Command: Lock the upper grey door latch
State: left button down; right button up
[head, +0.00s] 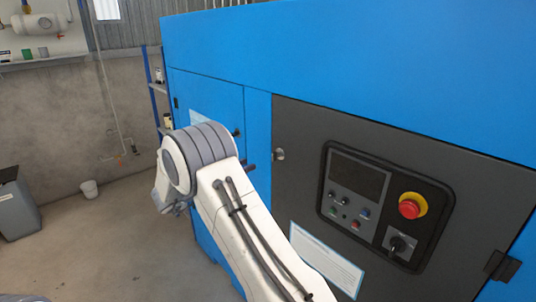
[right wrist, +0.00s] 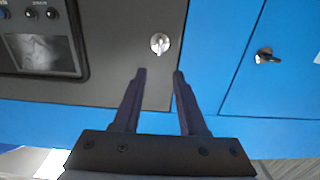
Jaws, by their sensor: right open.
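The upper grey door latch (head: 278,154) is a small round silver latch near the upper left corner of the dark grey door (head: 300,125). In the right wrist view the same latch (right wrist: 160,43) shows its round face and small tab, just beyond my fingertips. My right gripper (right wrist: 160,73) is open and empty, its two dark fingers apart and pointing toward the latch without touching it. In the head view my white arm hides most of this gripper; only dark finger tips (head: 250,166) show left of the latch. My left gripper is not in view.
The grey door carries a control panel with a screen (head: 357,178), a red emergency button (head: 411,206) and a rotary switch (head: 400,244). A blue door with its own latch (right wrist: 266,56) adjoins it.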

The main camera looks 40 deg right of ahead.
jog(key=d+p, duration=0.4)
jog(key=d, duration=0.6)
jog(key=shift+w, duration=0.35)
grip_shut()
